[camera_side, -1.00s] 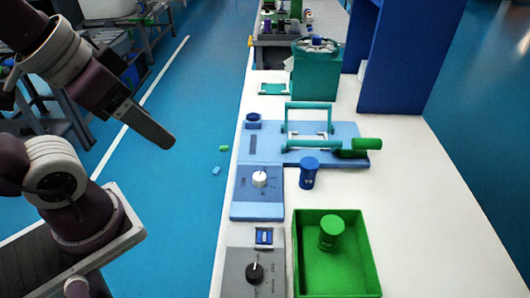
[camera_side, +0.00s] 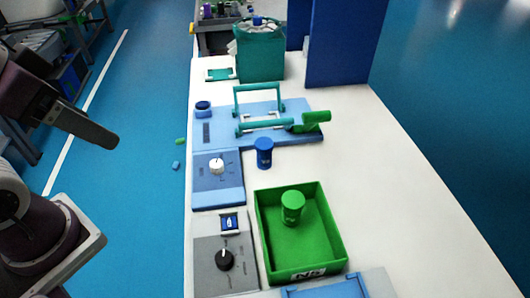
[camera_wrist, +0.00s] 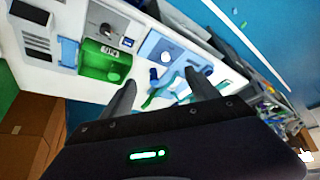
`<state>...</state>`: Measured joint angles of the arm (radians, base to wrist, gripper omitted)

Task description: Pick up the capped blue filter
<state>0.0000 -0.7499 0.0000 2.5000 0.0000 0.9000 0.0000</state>
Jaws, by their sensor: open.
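The capped blue filter (camera_side: 264,152), a small upright blue cylinder with a wider cap, stands on the white bench between the blue fixture and the green tray. It also appears as a small blue shape in the wrist view (camera_wrist: 154,75). My gripper (camera_wrist: 160,78) is open and empty, with its two dark fingers apart in the wrist view. In the side view, my gripper (camera_side: 112,138) is at the left, over the floor side of the bench and well apart from the filter. Only one finger shows clearly there.
A green tray (camera_side: 335,240) holding a green cylinder (camera_side: 292,208) stands in front of the filter. Behind is a light-blue fixture (camera_side: 225,130) with teal handles and a green grip (camera_side: 315,118). Knob panels line the left edge. The bench's right side is clear.

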